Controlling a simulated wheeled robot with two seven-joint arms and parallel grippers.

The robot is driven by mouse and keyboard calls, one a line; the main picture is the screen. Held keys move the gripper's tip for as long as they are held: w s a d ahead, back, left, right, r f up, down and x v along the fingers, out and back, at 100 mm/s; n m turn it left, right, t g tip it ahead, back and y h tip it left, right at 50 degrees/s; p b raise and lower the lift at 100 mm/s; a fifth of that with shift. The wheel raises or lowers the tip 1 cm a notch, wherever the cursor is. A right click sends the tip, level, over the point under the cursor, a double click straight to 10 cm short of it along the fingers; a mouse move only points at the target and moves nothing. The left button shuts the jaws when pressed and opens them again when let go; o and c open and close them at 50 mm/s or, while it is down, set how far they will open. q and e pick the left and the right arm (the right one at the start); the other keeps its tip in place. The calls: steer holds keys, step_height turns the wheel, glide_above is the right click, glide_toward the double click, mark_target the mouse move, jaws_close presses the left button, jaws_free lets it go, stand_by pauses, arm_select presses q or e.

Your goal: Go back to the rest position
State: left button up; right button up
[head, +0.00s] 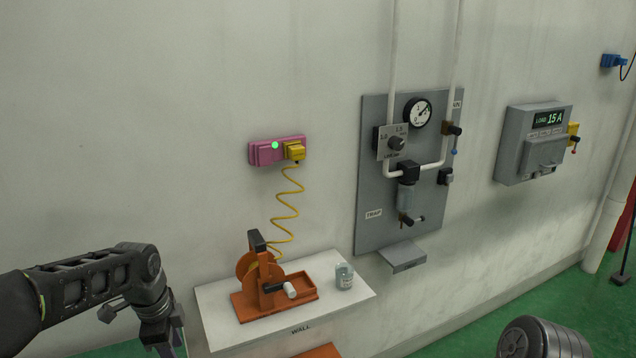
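My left arm comes in from the left edge, and its gripper (170,340) points down at the lower left, left of the small white shelf (222,330). The fingers run into the bottom edge of the head view, so I cannot tell whether they are open or shut. I see nothing held in the visible part. My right gripper is out of view; a ribbed grey part at the lower right seems to be my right arm.
The shelf holds an orange crank device (262,283) and a glass jar (344,276). A yellow coiled cord (286,205) rises to a yellow plug (294,151) in a pink socket (264,153). A grey gauge panel (375,220) and load box (520,150) hang right.

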arm_select(q)
steer(key=d+f+n+t+h+b, duration=0.2)
steer(key=d+f+n, duration=0.45)
steer(key=f, duration=0.35)
steer(key=d+f+n+t+h+b, duration=0.1)
steer(key=d+f+n, duration=0.4)
steer(key=d+f, duration=0.3)
steer(key=s+d+f+n+g+b, duration=0.1)
steer(key=s+d+f+n+b, duration=0.1)
steer(key=s+f, duration=0.9)
steer(key=s+d+f+n+g+h+b, duration=0.1)
steer(key=s+d+f+b, duration=0.4)
steer(key=s+f, duration=0.6)
steer(key=s+d+n+g, duration=0.1)
steer(key=s+n, duration=0.1)
steer(key=s, duration=0.1)
steer(key=shift+s+g, duration=0.15)
steer(key=shift+g, duration=0.15)
steer(key=shift+n, duration=0.25)
